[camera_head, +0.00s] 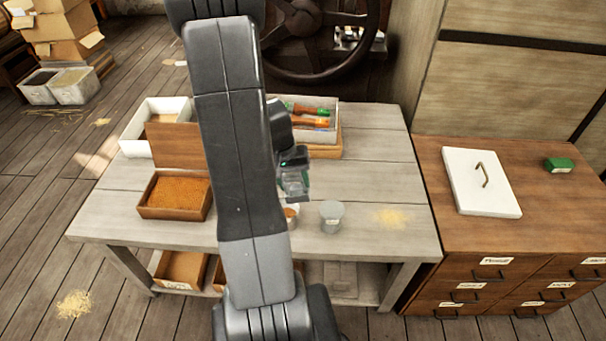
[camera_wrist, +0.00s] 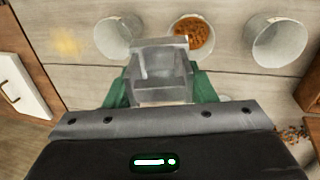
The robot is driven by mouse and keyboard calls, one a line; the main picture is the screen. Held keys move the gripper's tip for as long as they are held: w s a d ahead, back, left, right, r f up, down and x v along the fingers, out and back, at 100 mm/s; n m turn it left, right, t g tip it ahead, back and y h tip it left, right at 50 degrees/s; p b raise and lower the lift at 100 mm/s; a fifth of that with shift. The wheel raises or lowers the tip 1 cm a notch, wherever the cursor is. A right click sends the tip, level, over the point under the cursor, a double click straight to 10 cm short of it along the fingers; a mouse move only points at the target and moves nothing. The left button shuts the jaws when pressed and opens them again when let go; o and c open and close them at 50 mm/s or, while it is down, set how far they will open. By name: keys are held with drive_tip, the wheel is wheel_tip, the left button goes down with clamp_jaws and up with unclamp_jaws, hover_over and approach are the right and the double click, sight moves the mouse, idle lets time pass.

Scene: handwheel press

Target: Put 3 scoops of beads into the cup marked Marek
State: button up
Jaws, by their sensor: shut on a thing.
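My gripper (camera_head: 291,160) is above the middle of the table, with green fingers (camera_wrist: 160,88) shut on a grey, see-through square scoop (camera_wrist: 160,66). I see no beads in the scoop. Three cups stand below in the wrist view: a left cup (camera_wrist: 116,40) and a right cup (camera_wrist: 276,44) that look empty, and a middle cup (camera_wrist: 207,35) holding orange-brown beads. The scoop is near the left and middle cups. In the head view the grey cup (camera_head: 331,218) is clear, and the bead cup (camera_head: 292,224) is partly behind my arm. No cup name is readable.
An open brown box of orange beads (camera_head: 176,194) stands at the left of the table. A white bin (camera_head: 135,136) and a tray of coloured tools (camera_head: 325,133) are behind. A drawer cabinet (camera_head: 432,180) with a white lid (camera_head: 470,190) stands right. Yellowish grains (camera_head: 391,217) lie on the table.

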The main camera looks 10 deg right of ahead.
sight(298, 175)
drive_tip(key=shift+d+r+y+p, duration=0.25)
drive_tip(key=shift+r+p, duration=0.35)
drive_tip(key=shift+p, duration=0.3)
drive_tip(key=shift+d+r+y+p, duration=0.1)
drive_tip(key=shift+r+y+p, duration=0.35)
drive_tip(key=shift+p, duration=0.45)
drive_tip(key=shift+s+d+r+t+y+p, duration=0.1)
drive_tip(key=shift+d+r+t+y+p, duration=0.2)
drive_tip(key=shift+r+y+p, duration=0.3)
